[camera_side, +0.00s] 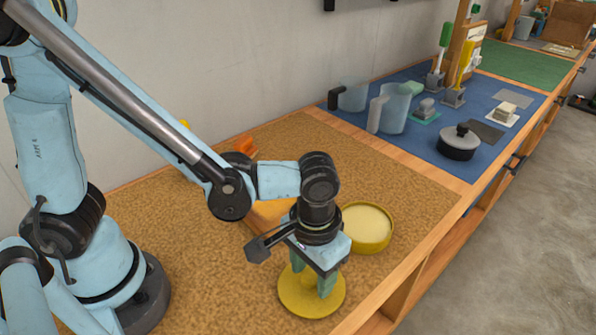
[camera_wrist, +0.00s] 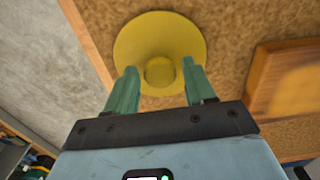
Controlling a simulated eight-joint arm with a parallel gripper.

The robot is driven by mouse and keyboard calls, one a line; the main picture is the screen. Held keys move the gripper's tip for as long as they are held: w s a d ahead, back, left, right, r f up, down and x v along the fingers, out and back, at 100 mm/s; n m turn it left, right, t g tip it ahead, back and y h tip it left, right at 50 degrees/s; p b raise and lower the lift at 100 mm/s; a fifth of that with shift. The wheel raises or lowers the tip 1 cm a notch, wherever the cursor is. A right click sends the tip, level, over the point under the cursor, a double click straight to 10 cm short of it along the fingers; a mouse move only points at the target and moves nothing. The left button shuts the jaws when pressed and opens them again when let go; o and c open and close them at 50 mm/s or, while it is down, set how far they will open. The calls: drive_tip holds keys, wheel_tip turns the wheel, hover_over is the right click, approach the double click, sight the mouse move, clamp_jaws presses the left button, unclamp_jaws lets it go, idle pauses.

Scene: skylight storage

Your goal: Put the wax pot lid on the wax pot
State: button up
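The wax pot lid (camera_side: 299,299) is a yellow disc with a round knob, lying on the cork mat near the bench's front edge. The wax pot (camera_side: 372,243) is a yellow open tub with pale wax inside, just behind and right of the lid in the side view. My gripper (camera_side: 314,288) points down over the lid. In the wrist view the lid (camera_wrist: 187,42) lies ahead of my gripper (camera_wrist: 157,80), whose green fingers are spread apart on either side of the knob (camera_wrist: 159,71). Nothing shows between them but the knob, and I see a gap on both sides.
A wooden block or board (camera_wrist: 287,78) lies on the cork mat (camera_side: 190,235), partly hidden by my arm in the side view. Clear jugs (camera_side: 391,108) and a dark-lidded pot (camera_side: 458,142) stand on the blue mat farther back. The bench edge is close to the lid.

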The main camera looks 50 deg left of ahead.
sight(312, 275)
clamp_jaws()
drive_tip(key=shift+r, duration=0.4)
idle(0.5)
drive_tip(key=shift+r, duration=1.7)
